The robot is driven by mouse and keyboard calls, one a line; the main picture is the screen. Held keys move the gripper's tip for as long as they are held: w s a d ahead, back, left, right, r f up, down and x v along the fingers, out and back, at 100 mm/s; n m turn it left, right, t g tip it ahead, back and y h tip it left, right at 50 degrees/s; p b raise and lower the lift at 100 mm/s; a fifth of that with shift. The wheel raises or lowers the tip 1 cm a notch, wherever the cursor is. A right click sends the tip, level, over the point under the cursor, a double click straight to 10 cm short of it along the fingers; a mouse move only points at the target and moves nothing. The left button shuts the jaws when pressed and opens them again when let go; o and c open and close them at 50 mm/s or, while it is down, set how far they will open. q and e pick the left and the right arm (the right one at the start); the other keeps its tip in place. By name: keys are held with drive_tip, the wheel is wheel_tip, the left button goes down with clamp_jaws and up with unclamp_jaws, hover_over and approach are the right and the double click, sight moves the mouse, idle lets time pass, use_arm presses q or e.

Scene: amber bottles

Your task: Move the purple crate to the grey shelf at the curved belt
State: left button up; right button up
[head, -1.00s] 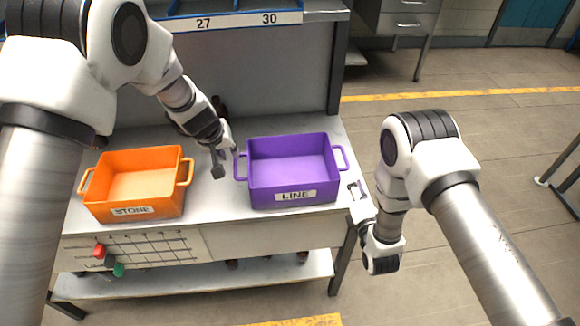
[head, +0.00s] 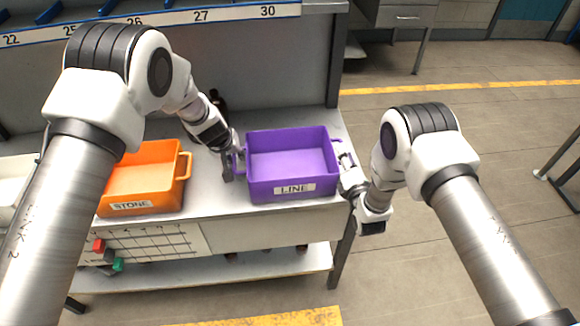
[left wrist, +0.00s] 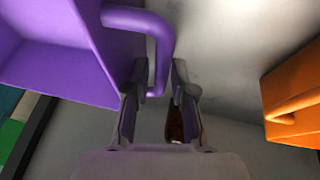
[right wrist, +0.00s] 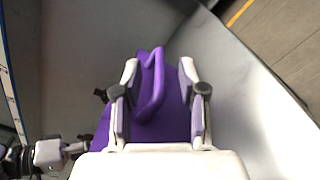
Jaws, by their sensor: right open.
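The purple crate (head: 262,189), labelled LINE, stands upright and looks empty on a grey bench (head: 225,212). My left gripper (head: 229,166) is at its left handle. My right gripper (head: 346,165) is at the right handle. In the right wrist view its open fingers (right wrist: 160,85) straddle the purple handle (right wrist: 154,95). The grey shelf at the curved belt is not recognisable in these views.
An orange crate (head: 150,203), labelled STONE, stands left of the purple one, partly behind my left arm. A white container (head: 10,190) is at the far left. A dark bottle (head: 216,98) stands behind my left gripper. Open floor (head: 440,95) lies right of the bench.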

use_arm(q)
drive_tip(key=shift+c, duration=0.4)
use_arm(e)
drive_tip(key=shift+c, duration=0.3)
use_arm(q)
clamp_jaws()
use_arm(e)
drive_tip(key=c, duration=0.5)
drive_tip(key=shift+s, duration=0.1)
clamp_jaws()
use_arm(q)
drive_tip(key=shift+r, duration=0.15)
